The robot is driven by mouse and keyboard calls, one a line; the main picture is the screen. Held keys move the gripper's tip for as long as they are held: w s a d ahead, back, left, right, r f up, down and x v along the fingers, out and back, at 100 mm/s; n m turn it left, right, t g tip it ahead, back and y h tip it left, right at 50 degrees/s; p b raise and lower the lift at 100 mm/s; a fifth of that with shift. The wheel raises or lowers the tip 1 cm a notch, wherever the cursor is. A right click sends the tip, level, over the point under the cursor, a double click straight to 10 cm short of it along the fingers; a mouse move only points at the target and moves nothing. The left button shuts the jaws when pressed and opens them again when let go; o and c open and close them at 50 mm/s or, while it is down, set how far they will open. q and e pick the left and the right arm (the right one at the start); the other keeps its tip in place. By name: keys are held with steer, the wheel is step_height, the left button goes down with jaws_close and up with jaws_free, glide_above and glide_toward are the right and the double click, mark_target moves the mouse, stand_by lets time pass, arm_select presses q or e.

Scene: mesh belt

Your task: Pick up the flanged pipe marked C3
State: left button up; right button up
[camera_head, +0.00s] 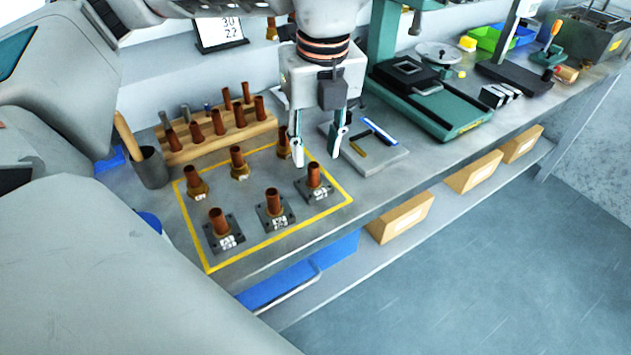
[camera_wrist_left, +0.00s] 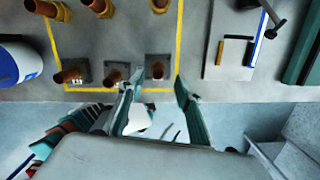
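Three copper pipes on dark square flanges stand in the front row of a yellow-outlined area: a left one (camera_head: 217,222), a middle one (camera_head: 273,203) and a right one (camera_head: 315,177). Each flange carries a white label; I cannot read surely which says C3. My left gripper (camera_head: 316,150) points down, open and empty, above and behind the right flanged pipe in the head view. In the left wrist view, the right flanged pipe (camera_wrist_left: 157,70) shows between the open fingertips (camera_wrist_left: 158,80), apart from them. My right gripper is not in view.
Pipes with brass-coloured bases (camera_head: 238,160) stand behind the flanged row. A wooden rack (camera_head: 205,147) of pipes is at the back left, beside a dark cup (camera_head: 151,168). A grey plate with tools (camera_head: 385,158) and a green machine (camera_head: 450,115) lie to the right.

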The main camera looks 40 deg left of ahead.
mark_target(314, 165)
arm_select(q)
steer(key=f, duration=0.5)
steer(key=shift+a+f, duration=0.25)
jaws_close()
